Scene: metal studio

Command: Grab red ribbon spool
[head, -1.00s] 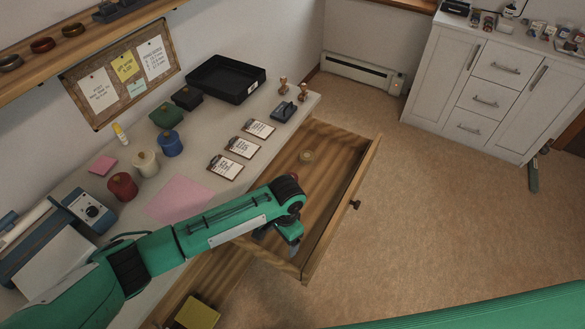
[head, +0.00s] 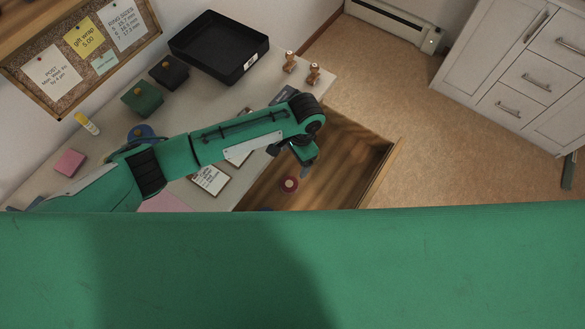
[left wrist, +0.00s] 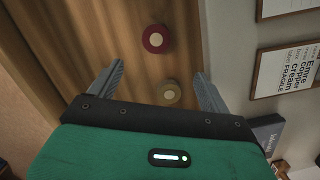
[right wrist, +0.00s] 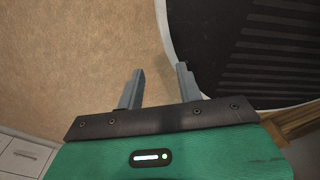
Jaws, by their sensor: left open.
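A small red ribbon spool (head: 289,184) with a pale centre lies on the floor of the open wooden drawer. In the left wrist view the red spool (left wrist: 155,38) lies beyond the fingertips, roughly between their lines. An olive-tan spool (left wrist: 169,93) lies closer, between the fingers; the head view hides it. My left gripper (head: 302,165) is open and empty above the drawer, beside the red spool. Its two fingers (left wrist: 157,72) also show spread in the left wrist view. My right gripper (right wrist: 160,70) is open and empty over the carpet, outside the head view.
The drawer (head: 372,185) stands out from the desk. Clipped cards (head: 209,178), a black tray (head: 219,48) and two wooden stamps (head: 313,74) are on the desktop. A dark round-edged surface (right wrist: 245,45) is beside my right gripper. My own green body covers the head view's bottom.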

